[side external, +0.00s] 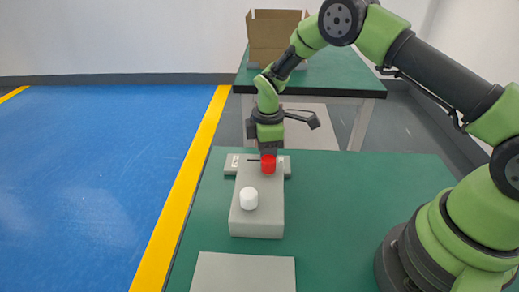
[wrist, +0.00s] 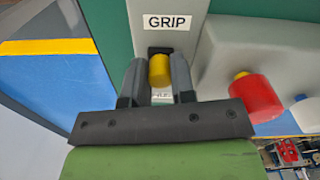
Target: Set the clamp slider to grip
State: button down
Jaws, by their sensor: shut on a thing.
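The clamp slider's yellow knob (wrist: 159,71) stands between my two fingers in the wrist view. My gripper (wrist: 160,76) is shut on this knob. A white GRIP label (wrist: 166,22) lies just beyond the knob, with a short dark piece of slot (wrist: 158,50) between them. A second label (wrist: 161,95) is partly hidden between my fingers, and its text is not clear. In the side external view my gripper (side external: 268,151) is down at the grey slider plate (side external: 232,164), and the knob is hidden there.
A grey box (side external: 262,210) with a red button (side external: 268,164) and a white button (side external: 249,198) stands close beside my gripper. A grey flat plate (side external: 243,273) lies at the table's front. The green table (side external: 350,200) is clear to the right. A cardboard box (side external: 272,32) stands on the rear table.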

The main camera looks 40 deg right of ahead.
jog(key=shift+s+d, duration=0.2)
jog(key=shift+d, duration=0.05)
jog(key=c, duration=1.2)
grip_release()
jog(key=shift+a, duration=0.1)
jog(key=shift+r, duration=0.3)
notch_tip(320, 180, up, 9)
jog(key=shift+r, duration=0.15)
